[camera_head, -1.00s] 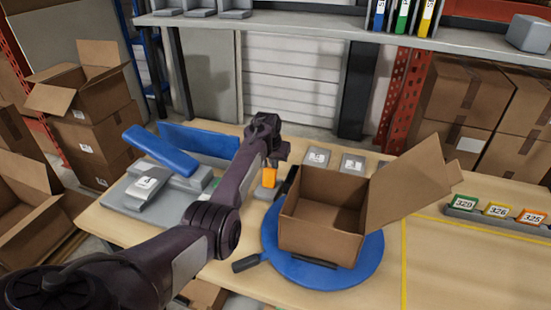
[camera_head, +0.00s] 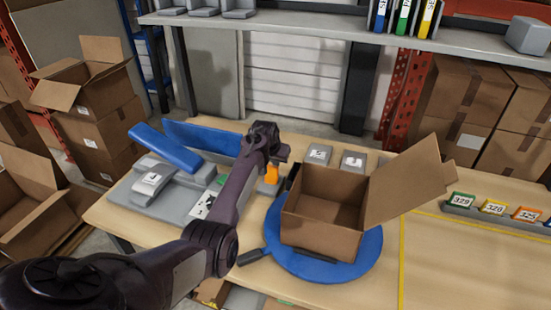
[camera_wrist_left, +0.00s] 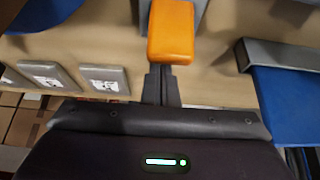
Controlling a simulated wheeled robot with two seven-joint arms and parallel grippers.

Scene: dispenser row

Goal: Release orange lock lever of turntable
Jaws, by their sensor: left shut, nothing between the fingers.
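The orange lock lever (camera_head: 271,174) stands at the left of the blue turntable (camera_head: 355,262), partly hidden by my left arm in the head view. An open cardboard box (camera_head: 320,212) sits on the turntable. My left gripper (camera_head: 281,154) is bent down close to the lever; its fingertips are hard to make out there. In the left wrist view the shut, empty fingers (camera_wrist_left: 161,84) point at the near end of the orange lever (camera_wrist_left: 171,32). They overlap its edge in the picture; I cannot tell whether they touch. My right gripper is not in view.
A grey device with a blue arm (camera_head: 163,150) stands on the table at the left. Two grey blocks (camera_head: 319,155) lie behind the box. A row of numbered tags (camera_head: 495,210) sits at the right. The table between the turntable and tags is mostly clear.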

